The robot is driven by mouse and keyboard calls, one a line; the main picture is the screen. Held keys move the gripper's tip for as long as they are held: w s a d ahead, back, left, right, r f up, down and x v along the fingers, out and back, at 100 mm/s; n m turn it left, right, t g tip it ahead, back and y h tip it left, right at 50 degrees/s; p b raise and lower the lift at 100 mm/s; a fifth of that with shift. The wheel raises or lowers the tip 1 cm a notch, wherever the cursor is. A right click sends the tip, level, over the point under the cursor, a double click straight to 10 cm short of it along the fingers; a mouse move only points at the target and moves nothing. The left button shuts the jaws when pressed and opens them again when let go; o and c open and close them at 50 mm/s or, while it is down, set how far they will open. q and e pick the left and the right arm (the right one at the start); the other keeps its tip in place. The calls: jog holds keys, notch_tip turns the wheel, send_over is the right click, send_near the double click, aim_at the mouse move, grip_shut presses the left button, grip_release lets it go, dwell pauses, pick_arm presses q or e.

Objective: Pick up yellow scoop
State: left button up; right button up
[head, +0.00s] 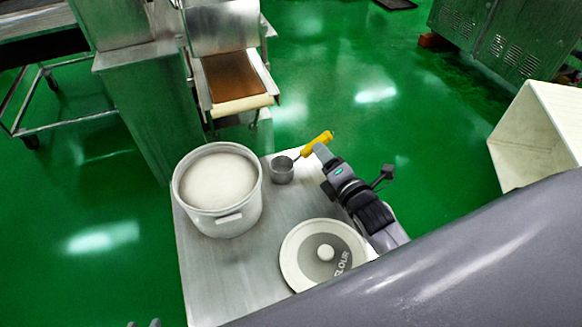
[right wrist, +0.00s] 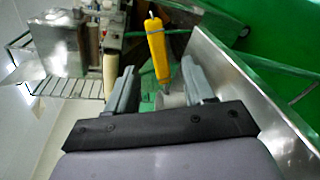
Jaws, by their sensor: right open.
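The scoop has a yellow handle (head: 318,143) and a grey metal cup (head: 282,171). Its cup stands on the table's far edge, right of the white pot, and the handle slants up to the right. My right gripper (head: 323,160) is close beside the handle. In the right wrist view, the jaws (right wrist: 160,92) are open and apart, with the yellow handle (right wrist: 158,48) seen ahead in the gap between them. The cup (right wrist: 172,99) is partly hidden there. Two small grey tips at the bottom edge, probably my left gripper (head: 145,323), barely show.
The metal table (head: 215,268) holds a white pot (head: 232,222) of pale flour and a round lid (head: 294,262) marked "FLOUR". A machine with a brown belt (head: 232,75) stands beyond the table. A white bin (head: 530,140) is at right. Green floor lies around.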

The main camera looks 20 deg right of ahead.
aim_at(302, 155)
jog(key=shift+w+f+b, duration=0.2)
jog(key=shift+w, duration=0.8)
jog(key=shift+w+f+b, duration=0.15)
jog(key=shift+w+b, duration=0.05)
jog(key=shift+w, duration=0.8)
jog(key=shift+w+f+b, duration=0.2)
jog(key=shift+w, duration=0.8)
grip_shut()
